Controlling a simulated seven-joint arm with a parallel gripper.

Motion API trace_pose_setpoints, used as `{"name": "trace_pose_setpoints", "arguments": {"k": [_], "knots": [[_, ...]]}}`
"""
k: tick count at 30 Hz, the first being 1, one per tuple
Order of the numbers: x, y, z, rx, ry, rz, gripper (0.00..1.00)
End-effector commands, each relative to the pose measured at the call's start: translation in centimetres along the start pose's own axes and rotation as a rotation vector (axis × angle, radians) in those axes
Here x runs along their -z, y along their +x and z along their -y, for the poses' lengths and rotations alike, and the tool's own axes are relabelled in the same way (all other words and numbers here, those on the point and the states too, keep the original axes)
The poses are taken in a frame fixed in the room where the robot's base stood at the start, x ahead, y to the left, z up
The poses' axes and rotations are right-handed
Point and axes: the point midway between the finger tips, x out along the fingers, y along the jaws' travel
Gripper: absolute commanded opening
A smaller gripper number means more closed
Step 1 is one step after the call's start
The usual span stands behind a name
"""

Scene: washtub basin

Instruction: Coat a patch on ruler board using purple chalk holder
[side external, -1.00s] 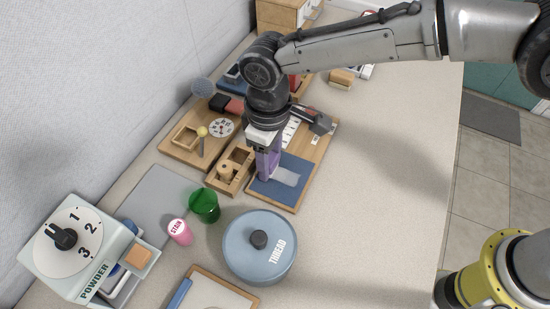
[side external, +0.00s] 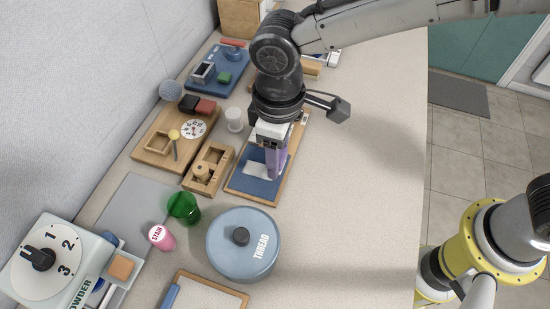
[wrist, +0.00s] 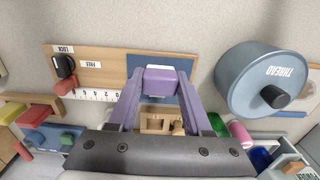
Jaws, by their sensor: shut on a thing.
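The ruler board is a wooden board (wrist: 100,72) with a blue panel, a white numbered scale and a dark LOCK/FREE knob (wrist: 64,66). Its blue panel (side external: 247,186) shows in the side view, with a pale grey-white patch (side external: 256,169) on it. My gripper (side external: 276,158) is shut on the purple chalk holder (wrist: 160,79), upright over the right part of the panel, just right of the pale patch. The holder's top block shows between the purple fingers in the wrist view. Its lower end is hidden, so I cannot tell whether it touches the panel.
A blue THREAD pot (side external: 243,245) stands in front of the board. A wooden block tray (side external: 209,168) is close on its left. A green cup (side external: 184,208) and pink STAIN pot (side external: 162,237) are further left. The counter to the right is clear.

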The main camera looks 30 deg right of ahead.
Motion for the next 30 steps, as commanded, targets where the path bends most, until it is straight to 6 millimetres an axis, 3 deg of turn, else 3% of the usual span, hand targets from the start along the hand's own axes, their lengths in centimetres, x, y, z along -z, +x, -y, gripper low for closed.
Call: {"name": "trace_pose_setpoints", "arguments": {"k": [15, 30], "knots": [[0.1, -4.5, 0.0, 0.0, 0.0, -0.003, 0.05], [0.4, -4.4, 0.0, 0.001, -0.009, -0.022, 0.05]]}}
